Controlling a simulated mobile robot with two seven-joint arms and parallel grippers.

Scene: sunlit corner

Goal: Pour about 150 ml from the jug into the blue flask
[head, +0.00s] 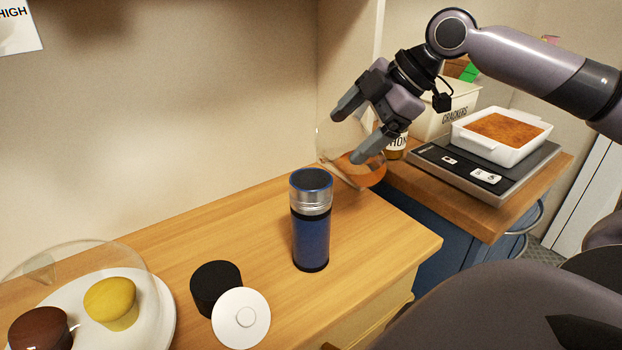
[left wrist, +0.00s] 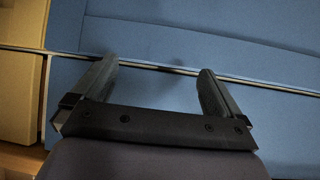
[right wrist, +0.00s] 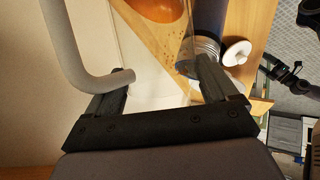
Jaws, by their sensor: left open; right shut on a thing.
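The clear glass jug (head: 330,140) holds orange-brown liquid (head: 372,176) pooled at its lower right; the jug looks tilted. My right gripper (head: 350,137) is shut on the jug and holds it above the counter, behind and right of the flask. The blue flask (head: 311,238) stands upright on the counter, with a steel collar and a dark mouth. No stream shows between them. In the right wrist view the liquid (right wrist: 158,8) and the flask (right wrist: 207,25) show at the top. My left gripper (left wrist: 156,72) is open and empty, facing a blue cabinet front.
A black cap (head: 215,285) and a white disc lid (head: 258,330) lie left of the flask. A plate (head: 160,325) with muffins under a clear dome is at left. A scale (head: 440,160) with a white baking dish (head: 480,147) and a crackers box (head: 432,122) stand at right.

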